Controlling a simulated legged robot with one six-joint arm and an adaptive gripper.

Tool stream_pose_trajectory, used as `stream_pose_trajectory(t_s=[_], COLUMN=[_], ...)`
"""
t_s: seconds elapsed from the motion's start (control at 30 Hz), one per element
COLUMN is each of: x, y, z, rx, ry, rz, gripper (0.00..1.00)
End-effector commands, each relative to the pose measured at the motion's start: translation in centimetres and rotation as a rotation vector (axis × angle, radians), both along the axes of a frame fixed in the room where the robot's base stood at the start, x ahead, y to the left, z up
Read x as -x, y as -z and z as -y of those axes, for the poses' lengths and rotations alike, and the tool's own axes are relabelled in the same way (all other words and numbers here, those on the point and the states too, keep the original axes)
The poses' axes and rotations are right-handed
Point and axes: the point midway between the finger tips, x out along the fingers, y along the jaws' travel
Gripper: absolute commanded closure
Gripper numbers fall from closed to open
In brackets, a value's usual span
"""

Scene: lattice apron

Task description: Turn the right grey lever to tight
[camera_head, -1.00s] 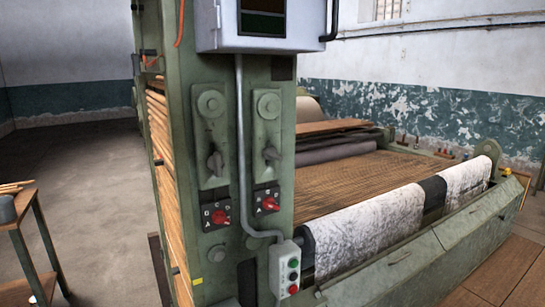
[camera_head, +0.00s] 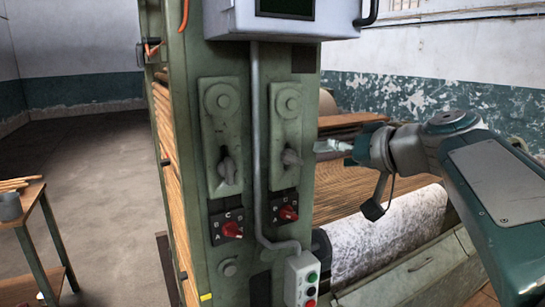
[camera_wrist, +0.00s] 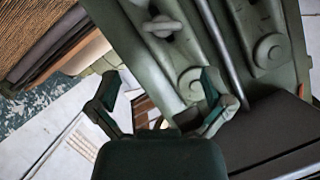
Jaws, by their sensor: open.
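The right grey lever (camera_head: 291,158) sits on the right-hand plate of the green machine column. The left grey lever (camera_head: 227,168) sits on the plate to its left, across a grey conduit. In the wrist view the right lever (camera_wrist: 162,27) shows near the top, beyond the fingers, on its green plate. My gripper (camera_head: 328,147) is just right of the right lever in the head view, apart from it. In the wrist view my gripper (camera_wrist: 158,90) has its fingers spread wide with nothing between them. No tight marking is readable.
Two red switches (camera_head: 232,229) (camera_head: 288,214) sit below the levers. The conduit (camera_head: 257,140) runs between the plates to a push-button box (camera_head: 302,279). A grey cabinet (camera_head: 285,24) overhangs above. A patterned cloth roll (camera_head: 385,232) lies right of the column.

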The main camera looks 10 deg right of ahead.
Motion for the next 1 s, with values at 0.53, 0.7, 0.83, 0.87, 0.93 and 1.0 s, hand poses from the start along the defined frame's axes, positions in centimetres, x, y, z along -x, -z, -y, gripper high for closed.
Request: stream_pose_trajectory(t_s=[0.53,0.7,0.83,0.87,0.93,1.0], x=[-7.1,-8.4,-8.7,-8.7,-8.7,-8.7], y=[3.0,3.5,3.6,3.6,3.6,3.6], z=[-4.2,-4.9,-5.1,-5.1,-5.1,-5.1], rx=[-0.002,-0.001,-0.001,-0.001,-0.001,-0.002], ry=[-0.004,-0.002,-0.002,-0.001,-0.001,-0.001], rz=[-0.004,-0.003,-0.003,-0.002,-0.002,-0.002], gripper=[0.00,0.00,0.00,0.00,0.00,0.00])
